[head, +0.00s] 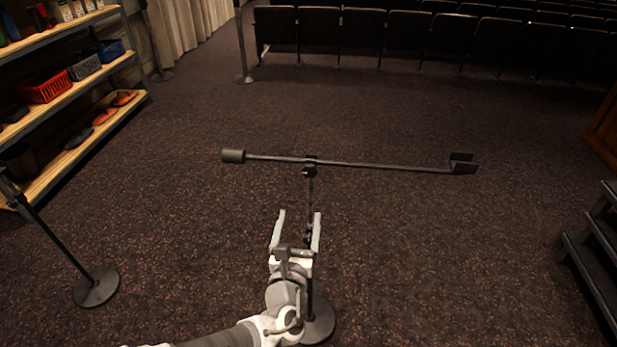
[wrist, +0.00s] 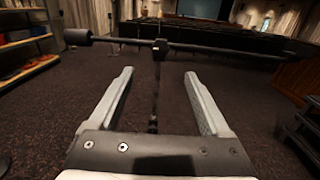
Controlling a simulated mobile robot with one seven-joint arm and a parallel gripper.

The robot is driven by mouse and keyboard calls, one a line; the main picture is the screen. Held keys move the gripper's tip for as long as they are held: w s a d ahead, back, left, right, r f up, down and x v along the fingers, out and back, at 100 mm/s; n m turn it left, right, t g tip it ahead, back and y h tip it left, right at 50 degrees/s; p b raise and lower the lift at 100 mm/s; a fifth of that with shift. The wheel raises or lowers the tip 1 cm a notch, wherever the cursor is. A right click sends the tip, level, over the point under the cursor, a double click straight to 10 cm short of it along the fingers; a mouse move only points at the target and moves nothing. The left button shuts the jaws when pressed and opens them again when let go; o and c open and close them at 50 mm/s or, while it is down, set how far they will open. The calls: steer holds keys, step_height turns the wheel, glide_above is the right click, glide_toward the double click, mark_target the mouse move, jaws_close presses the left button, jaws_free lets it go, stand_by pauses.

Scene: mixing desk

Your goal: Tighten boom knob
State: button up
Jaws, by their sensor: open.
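A dark boom stand is in front of me, with a long boom (head: 370,165) lying nearly level across the picture. A cylinder-shaped counterweight (head: 233,156) is on its left end and a U-shaped cradle (head: 463,163) on its right end. The boom knob (head: 310,171) appears to be the small dark piece at the joint on top of the upright pole. The joint also shows in the wrist view (wrist: 160,46). My gripper (head: 299,212) is open and empty, below the joint and on the near side of it. In the wrist view the pole shows between the fingers (wrist: 158,75).
A shelf (head: 75,104) with baskets and shoes stands at the left. A post with a round base (head: 97,287) is at the lower left. Dark steps (head: 590,250) are at the right. Rows of seats (head: 400,32) stand at the back. Carpet around the stand is clear.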

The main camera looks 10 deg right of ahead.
mark_target(309, 172)
steer(key=b+x, duration=0.3)
steer(key=x, duration=1.3)
steer(key=shift+w+d+f, duration=0.1)
steer(key=shift+w+d, duration=0.05)
steer(key=shift+w, duration=0.1)
steer(key=shift+c, duration=0.2)
jaws_close()
